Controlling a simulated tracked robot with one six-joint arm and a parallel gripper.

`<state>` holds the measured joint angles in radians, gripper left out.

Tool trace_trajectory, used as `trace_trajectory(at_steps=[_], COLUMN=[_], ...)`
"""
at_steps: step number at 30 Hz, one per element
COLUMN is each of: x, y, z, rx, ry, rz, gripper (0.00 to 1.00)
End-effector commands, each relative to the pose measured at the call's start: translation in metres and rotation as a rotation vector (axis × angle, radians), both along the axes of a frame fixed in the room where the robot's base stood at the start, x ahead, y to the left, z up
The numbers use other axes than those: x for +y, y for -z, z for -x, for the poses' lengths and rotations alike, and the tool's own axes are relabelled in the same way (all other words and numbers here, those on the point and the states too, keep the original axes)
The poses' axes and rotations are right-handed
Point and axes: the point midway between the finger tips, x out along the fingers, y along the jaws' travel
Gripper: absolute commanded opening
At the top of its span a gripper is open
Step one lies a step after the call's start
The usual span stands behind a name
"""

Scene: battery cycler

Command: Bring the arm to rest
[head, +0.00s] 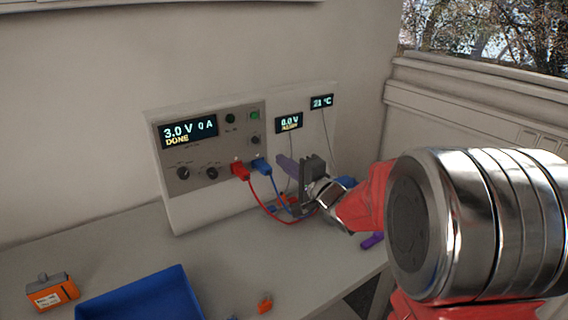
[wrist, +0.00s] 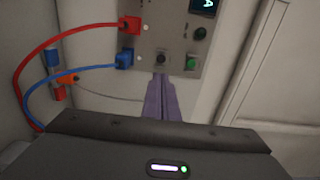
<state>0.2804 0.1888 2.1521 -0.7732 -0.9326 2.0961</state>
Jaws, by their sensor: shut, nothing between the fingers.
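My gripper (head: 280,160) is in front of the right part of the battery cycler (head: 210,195). Its purple fingers are together and empty. In the wrist view the closed fingers (wrist: 161,80) point at a dark round control (wrist: 161,59) on the panel, beside the green button (wrist: 192,63). I cannot tell whether they touch the panel. The cycler's display (head: 188,132) reads 3.0 V, 0 A, DONE. My arm comes in from the right and hides part of the table.
A red plug (head: 240,170) and a blue plug (head: 262,166) sit in the panel, their cables looping close below my gripper. A blue tray (head: 140,296) and an orange block (head: 52,292) are at the front left. A small orange piece (head: 265,304) lies nearby. The table's middle is clear.

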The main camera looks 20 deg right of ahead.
Motion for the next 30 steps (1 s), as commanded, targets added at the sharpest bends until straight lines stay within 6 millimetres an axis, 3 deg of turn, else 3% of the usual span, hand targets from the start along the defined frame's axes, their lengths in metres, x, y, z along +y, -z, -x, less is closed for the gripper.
trace_trajectory(at_steps=[17,22,30], x=[0.001,-0.016,-0.063], y=[0.003,0.026,0.089], z=[-0.001,-0.004,0.014], rx=[-0.011,0.03,0.229], ry=[0.003,0.058,0.157], rz=[0.065,0.259,0.637], gripper=[0.0,0.0,0.0])
